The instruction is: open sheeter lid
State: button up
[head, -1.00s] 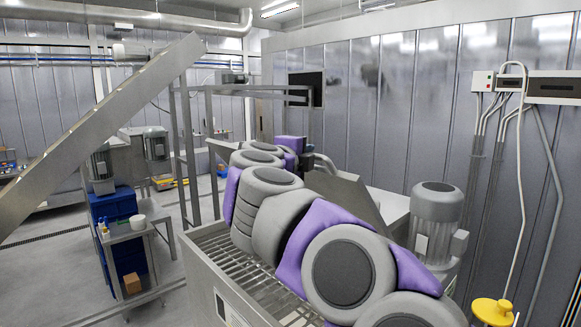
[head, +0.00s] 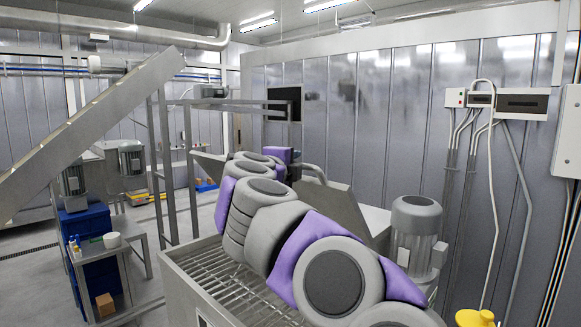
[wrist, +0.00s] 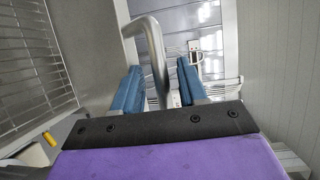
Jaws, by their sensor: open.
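In the wrist view my gripper (wrist: 160,85) is open, its two blue fingers apart. A bent grey metal handle (wrist: 153,48) passes between the fingers, with visible gaps on both sides, so I hold nothing. The handle's upper end bends left to a flat grey metal surface (wrist: 103,25), which may be part of the sheeter lid. In the head view my grey and purple arm reaches over the steel machine (head: 190,285). A tilted steel panel (head: 337,208) stands right of the arm's far part; I cannot tell if it is the lid. My fingertips are hidden there.
A wire grid (wrist: 38,55) shows at the left of the wrist view. In the head view a grey motor (head: 415,225) stands close right of my arm. A steel side table (head: 105,247) stands at the left, with open floor behind it. A panelled wall (head: 395,120) bounds the right.

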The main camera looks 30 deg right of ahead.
jog(key=shift+s, duration=0.25)
jog(key=b+v, duration=0.3)
jog(key=v, duration=1.4)
jog(key=shift+a, duration=0.2)
jog(key=shift+w+f, duration=0.1)
jog(key=shift+w, duration=0.1)
